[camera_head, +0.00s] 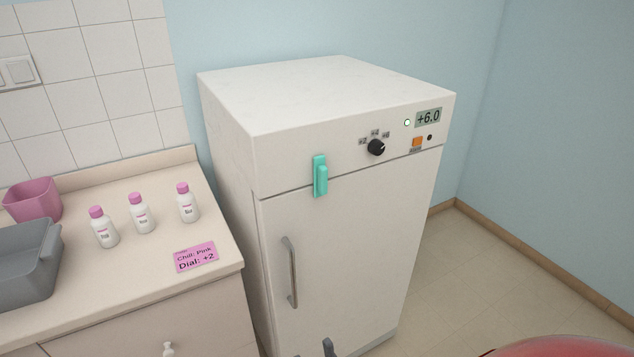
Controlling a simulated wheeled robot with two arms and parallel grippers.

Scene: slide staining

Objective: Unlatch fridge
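The white fridge (340,240) stands against the wall, its door shut. A teal latch (320,176) sits upright across the seam between the top panel and the door, near the left edge. A grey vertical handle (290,272) is on the door below it. The top panel has a black dial (376,147) with small marks, an orange button (417,142) and a display (428,117) reading +6.0. Neither gripper can be made out.
The counter (130,265) at left holds several things: white bottles with pink caps (140,213), a pink label (196,257) reading "Dial: +2", a pink bin (33,201) and a grey tray (25,270). A small dark grey piece (328,347) at the bottom edge is unclear.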

